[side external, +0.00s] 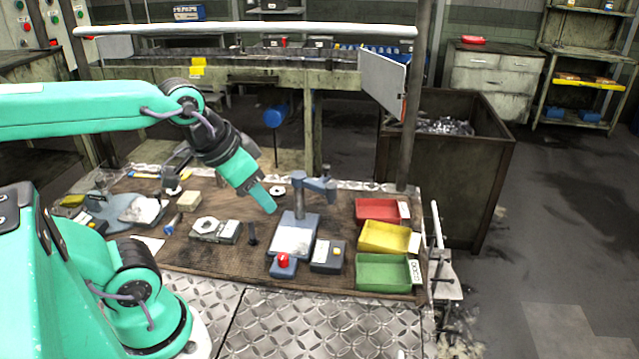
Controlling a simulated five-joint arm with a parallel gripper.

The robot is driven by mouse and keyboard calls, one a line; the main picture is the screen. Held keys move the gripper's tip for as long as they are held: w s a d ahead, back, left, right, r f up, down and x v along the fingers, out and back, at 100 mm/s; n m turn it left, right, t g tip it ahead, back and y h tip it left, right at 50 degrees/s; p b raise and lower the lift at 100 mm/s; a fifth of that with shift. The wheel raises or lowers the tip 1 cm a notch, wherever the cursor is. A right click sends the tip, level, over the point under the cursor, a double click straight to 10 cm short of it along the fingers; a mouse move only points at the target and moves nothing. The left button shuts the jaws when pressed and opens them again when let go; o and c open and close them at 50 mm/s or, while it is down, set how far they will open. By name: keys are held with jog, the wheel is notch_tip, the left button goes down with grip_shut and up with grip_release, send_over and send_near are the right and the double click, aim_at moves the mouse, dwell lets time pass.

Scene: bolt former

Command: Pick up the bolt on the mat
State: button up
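A small dark bolt (252,236) appears to stand upright on the brown mat (195,258), between a grey block device on its left and a grey stand on its right. My gripper (271,207) is teal and points down and to the right. Its tip is above and a little right of the bolt in the picture, apart from it. The fingers overlap from this side, so I cannot tell if they are open or shut. I see nothing between them.
A grey stand with a post (301,205) is close to the right of my gripper. A red-button box (283,266) sits in front of it. Red (377,209), yellow (385,238) and green (382,273) trays line the right side. Instruments (143,210) crowd the left.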

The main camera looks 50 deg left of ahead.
jog(key=w+a+f+g, duration=0.3)
jog(key=w+a+f, duration=0.25)
jog(key=a, duration=0.25)
jog(key=n+g, duration=0.1)
jog(key=g, duration=0.1)
send_over(253, 240)
jog(key=f, duration=0.9)
jog(key=shift+a+f, duration=0.1)
jog(key=shift+a, duration=0.1)
jog(key=shift+a+f, duration=0.35)
jog(key=shift+f, duration=1.35)
jog(key=shift+f, duration=0.1)
jog(key=shift+w+d+f, duration=0.1)
jog(key=shift+d+f, duration=0.05)
jog(key=shift+f, duration=2.35)
grip_shut()
